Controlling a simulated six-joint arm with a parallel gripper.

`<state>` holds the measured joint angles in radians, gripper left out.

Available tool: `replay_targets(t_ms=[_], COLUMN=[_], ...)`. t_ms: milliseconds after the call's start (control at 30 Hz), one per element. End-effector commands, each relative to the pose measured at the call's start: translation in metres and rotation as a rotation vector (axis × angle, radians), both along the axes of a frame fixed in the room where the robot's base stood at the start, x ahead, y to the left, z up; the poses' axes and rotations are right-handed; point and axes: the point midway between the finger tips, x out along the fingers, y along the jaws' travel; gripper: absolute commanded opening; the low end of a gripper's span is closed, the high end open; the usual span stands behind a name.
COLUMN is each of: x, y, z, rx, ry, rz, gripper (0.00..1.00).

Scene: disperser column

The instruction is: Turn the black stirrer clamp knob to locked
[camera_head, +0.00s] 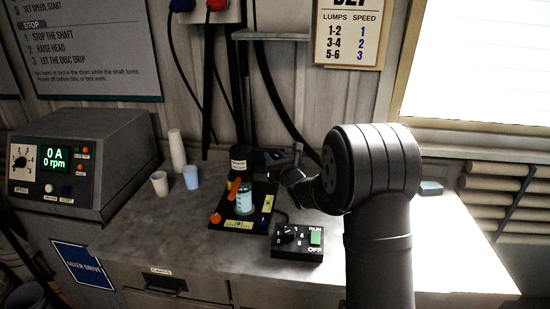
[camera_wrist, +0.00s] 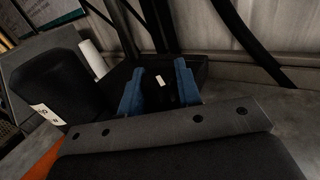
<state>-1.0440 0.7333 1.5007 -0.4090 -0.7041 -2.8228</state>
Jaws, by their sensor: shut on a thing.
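The black stirrer clamp knob (camera_wrist: 162,90) shows in the wrist view with a small white mark on its face. The two blue fingers of my gripper (camera_wrist: 160,84) stand on either side of it and are shut on it. In the head view my gripper (camera_head: 284,168) reaches in from the right beside the stirrer's black head (camera_head: 239,158); the knob itself is too small and covered to make out there. The stirrer head also shows at the left of the wrist view (camera_wrist: 60,85), with a white label. Any locked marking is not readable.
Below the stirrer head stands a beaker (camera_head: 245,201) on a black base (camera_head: 236,224). A control box (camera_head: 297,243) with a dial and RUN/OFF labels sits in front. Cups (camera_head: 160,184) and a grey drive unit (camera_head: 85,160) are at left. The bench's left front (camera_head: 150,240) is clear.

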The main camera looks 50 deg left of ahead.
Motion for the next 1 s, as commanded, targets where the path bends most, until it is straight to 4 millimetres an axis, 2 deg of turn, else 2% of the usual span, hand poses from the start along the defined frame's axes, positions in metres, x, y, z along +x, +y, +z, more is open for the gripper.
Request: replay_targets(t_ms=[167,200,300,667,833,1000], x=[0.0,0.0,0.0,-0.001,-0.007,-0.017], y=[0.0,0.0,0.0,-0.004,-0.027,-0.064], z=[0.001,0.001,0.001,0.001,0.001,0.001], rx=[0.003,0.003,0.003,0.001,0.001,0.001], ry=[-0.001,-0.001,-0.001,0.0,0.0,0.0], rz=[0.001,0.001,0.001,0.0,-0.001,-0.001], gripper=[0.08,0.37,0.53,0.53,0.53,0.53])
